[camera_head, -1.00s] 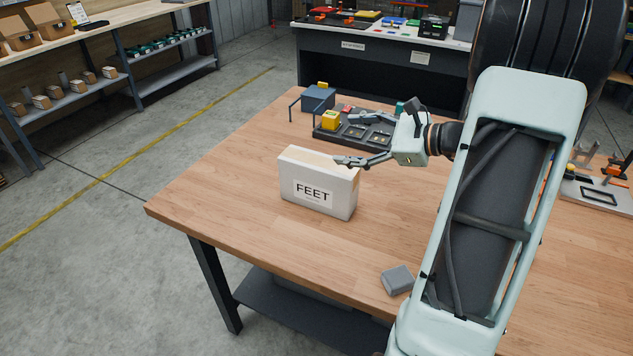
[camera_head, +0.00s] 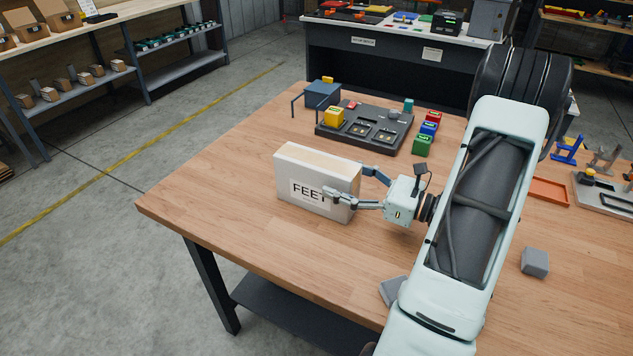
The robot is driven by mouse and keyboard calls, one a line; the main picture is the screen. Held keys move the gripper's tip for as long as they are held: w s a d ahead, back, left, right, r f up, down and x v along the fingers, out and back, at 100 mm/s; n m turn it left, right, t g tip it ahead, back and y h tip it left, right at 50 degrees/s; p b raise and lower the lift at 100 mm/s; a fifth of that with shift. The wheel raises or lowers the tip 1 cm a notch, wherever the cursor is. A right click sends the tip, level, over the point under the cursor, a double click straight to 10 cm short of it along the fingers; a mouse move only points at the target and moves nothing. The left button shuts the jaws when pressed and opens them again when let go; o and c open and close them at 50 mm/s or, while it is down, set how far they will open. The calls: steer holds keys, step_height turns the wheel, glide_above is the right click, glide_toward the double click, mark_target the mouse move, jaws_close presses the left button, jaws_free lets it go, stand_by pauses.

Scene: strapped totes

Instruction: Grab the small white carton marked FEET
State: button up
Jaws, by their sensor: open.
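The small white carton (camera_head: 296,166) marked FEET stands upright on the wooden table, left of my gripper. Its label faces the front, and a fingertip covers the last letter. My gripper (camera_head: 345,181) is open at the carton's right end. One finger lies in front of the label face, and the other reaches toward the back right side, partly hidden behind the carton. I cannot tell whether either finger touches it.
A dark tray (camera_head: 364,127) with a yellow block (camera_head: 333,117) sits behind the carton. Red, blue and green blocks (camera_head: 423,145) stand to its right. A grey block (camera_head: 535,262) lies at the right. The table's left part (camera_head: 210,190) is clear.

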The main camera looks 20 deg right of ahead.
mark_target(317, 183)
steer(key=x, duration=0.5)
steer(key=shift+w+f, duration=0.15)
steer(key=shift+f, duration=0.05)
steer(key=c, duration=1.5)
steer(key=shift+c, duration=0.9)
steer(key=shift+r, duration=0.1)
